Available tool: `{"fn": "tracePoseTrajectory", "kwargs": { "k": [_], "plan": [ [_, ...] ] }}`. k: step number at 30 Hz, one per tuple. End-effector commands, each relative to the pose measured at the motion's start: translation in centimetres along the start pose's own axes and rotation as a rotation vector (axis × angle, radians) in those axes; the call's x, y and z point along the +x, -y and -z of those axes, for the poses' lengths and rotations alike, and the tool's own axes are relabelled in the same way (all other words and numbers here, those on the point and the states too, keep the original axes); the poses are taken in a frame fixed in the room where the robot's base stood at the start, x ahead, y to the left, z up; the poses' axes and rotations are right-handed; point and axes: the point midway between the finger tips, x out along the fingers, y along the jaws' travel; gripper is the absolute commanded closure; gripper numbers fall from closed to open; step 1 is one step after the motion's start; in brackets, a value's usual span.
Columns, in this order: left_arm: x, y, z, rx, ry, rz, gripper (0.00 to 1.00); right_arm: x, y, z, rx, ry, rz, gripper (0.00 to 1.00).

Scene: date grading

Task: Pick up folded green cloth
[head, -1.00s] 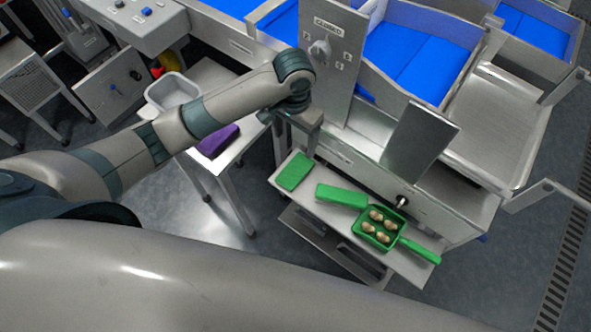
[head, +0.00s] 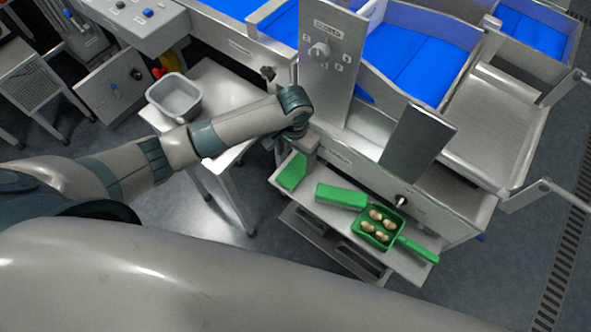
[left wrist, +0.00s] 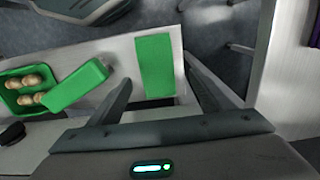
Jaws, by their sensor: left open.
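The folded green cloth (head: 290,172) lies flat at the left end of a metal shelf, partly covered by my arm. In the left wrist view the cloth (left wrist: 155,62) shows as a green rectangle ahead of and between the fingers. My left gripper (left wrist: 158,72) is open with nothing in its jaws. In the head view my left gripper (head: 301,150) is over the cloth's far end, its fingers mostly hidden. I cannot tell whether it touches the cloth. My right gripper is not in view.
To the right of the cloth are a thicker green block (head: 341,196) and a green scoop (head: 400,240) holding several dates. A grey bin (head: 176,98) stands on a side table (head: 225,85). Upright metal panels (head: 418,143) rise behind the shelf. A purple item (left wrist: 314,28) shows at the wrist view's edge.

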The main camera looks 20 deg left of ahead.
Motion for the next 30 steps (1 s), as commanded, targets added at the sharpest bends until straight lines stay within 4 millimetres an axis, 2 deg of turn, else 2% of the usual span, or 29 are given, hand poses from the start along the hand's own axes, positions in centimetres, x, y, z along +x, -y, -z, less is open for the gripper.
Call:
{"fn": "tracePoseTrajectory", "kwargs": {
  "k": [5,16,30],
  "plan": [
    [0.8,-0.2,-0.2,0.000,0.003,0.000,0.27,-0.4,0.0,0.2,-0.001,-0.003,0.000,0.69],
    [4.9,-0.5,-0.4,-0.001,0.002,0.001,0.27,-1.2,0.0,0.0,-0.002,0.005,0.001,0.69],
    [5.2,-0.5,-0.4,0.000,0.000,0.000,0.27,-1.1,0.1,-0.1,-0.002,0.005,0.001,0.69]
  ]
}}
